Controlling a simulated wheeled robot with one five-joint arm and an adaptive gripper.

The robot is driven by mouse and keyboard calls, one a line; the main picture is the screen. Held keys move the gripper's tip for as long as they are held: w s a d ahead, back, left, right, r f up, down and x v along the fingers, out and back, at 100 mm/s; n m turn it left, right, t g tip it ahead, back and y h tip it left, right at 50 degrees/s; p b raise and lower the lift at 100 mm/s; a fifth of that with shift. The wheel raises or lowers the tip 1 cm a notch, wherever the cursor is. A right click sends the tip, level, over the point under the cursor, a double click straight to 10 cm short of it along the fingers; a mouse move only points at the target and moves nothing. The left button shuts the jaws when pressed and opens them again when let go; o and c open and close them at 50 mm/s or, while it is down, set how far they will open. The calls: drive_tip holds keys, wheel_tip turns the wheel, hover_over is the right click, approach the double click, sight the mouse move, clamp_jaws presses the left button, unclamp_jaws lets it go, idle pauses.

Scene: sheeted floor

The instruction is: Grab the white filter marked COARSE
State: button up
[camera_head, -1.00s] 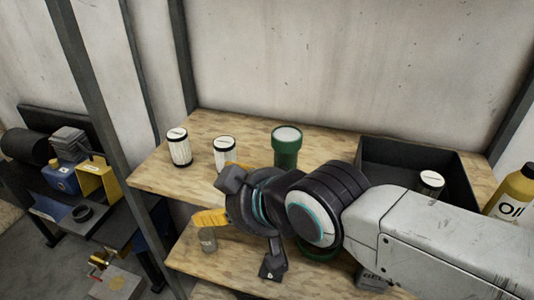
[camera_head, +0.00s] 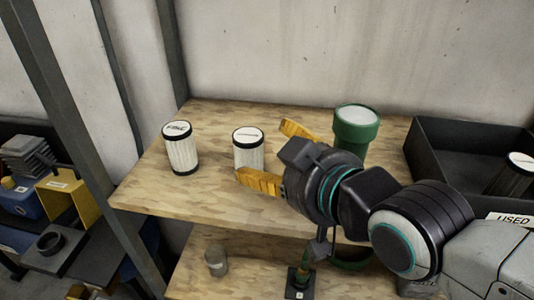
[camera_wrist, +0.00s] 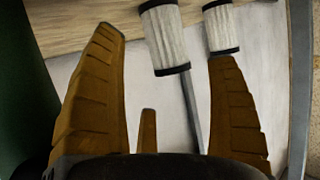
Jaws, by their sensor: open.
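Two white pleated filters with black rims stand upright on the wooden top shelf in the head view. One is at the left (camera_head: 181,150) and one nearer the middle (camera_head: 245,155). Both have small dark lettering on top that I cannot read surely. My gripper (camera_head: 260,149) is open, its yellow fingers pointing left toward the middle filter. The lower finger passes in front of that filter's base. In the wrist view, the middle filter (camera_wrist: 166,38) shows ahead between the open fingertips (camera_wrist: 166,45). The left filter (camera_wrist: 221,28) is beyond the right fingertip. Nothing is held.
A green canister (camera_head: 355,125) stands just behind my gripper. A black bin (camera_head: 455,150) marked USED holds another white filter (camera_head: 515,172) at the right. A metal post rises at the shelf's left. A small can (camera_head: 216,261) sits on the lower shelf.

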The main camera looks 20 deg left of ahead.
sight(261, 152)
drive_tip(key=shift+w+a+f, duration=0.15)
drive_tip(key=shift+w, duration=0.15)
drive_tip(key=shift+b+x, duration=0.4)
drive_tip(key=shift+x, duration=3.05)
drive_tip(key=c, duration=1)
drive_tip(key=shift+r, duration=0.25)
